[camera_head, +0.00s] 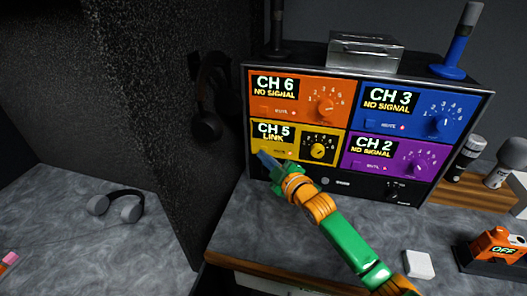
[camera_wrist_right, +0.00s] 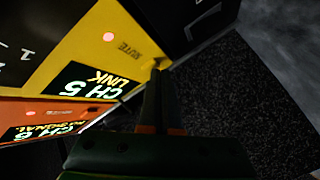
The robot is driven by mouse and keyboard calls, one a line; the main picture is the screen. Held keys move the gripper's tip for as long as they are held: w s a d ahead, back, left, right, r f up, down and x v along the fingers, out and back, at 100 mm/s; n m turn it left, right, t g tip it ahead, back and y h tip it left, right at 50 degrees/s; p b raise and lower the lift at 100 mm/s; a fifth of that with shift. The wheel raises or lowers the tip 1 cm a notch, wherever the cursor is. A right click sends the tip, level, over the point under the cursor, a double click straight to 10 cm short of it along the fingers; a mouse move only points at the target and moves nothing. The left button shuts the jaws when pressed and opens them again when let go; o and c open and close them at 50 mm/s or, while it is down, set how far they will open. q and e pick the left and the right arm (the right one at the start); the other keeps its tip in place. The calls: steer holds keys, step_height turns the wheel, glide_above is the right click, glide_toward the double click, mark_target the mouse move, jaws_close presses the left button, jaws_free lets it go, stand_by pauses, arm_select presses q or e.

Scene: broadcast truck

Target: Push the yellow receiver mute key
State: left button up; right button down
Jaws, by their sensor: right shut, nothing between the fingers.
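The yellow receiver (camera_head: 335,150) is the lower left unit of the rack and its display reads CH 5 LINK. It also shows in the right wrist view (camera_wrist_right: 112,30), with its MUTE label and a lit red light. My right gripper (camera_head: 264,157) is shut and empty, with its tips at the lower left of the yellow front. In the right wrist view the fingertips (camera_wrist_right: 157,68) are at the panel edge beside the MUTE label, over the place of the mute key, which they mostly hide. I cannot tell whether they touch it. My left gripper is not in view.
Orange (camera_head: 292,92), blue (camera_head: 415,108) and purple (camera_head: 385,155) receivers share the rack. A metal box (camera_head: 365,52) sits on top. Headphones (camera_head: 207,90) hang left of the rack. A white block (camera_head: 419,264) and an orange device (camera_head: 497,245) are on the counter at right.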

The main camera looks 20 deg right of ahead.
steer(key=shift+s+a+p, duration=0.3)
steer(key=shift+s+p, duration=0.2)
steer(key=shift+p, duration=0.05)
steer(key=s+a+p, duration=0.1)
steer(key=s+p, duration=0.1)
steer(key=s+a+p, duration=0.2)
steer(key=s, duration=0.1)
steer(key=shift+a, duration=0.2)
steer(key=shift+w, duration=0.1)
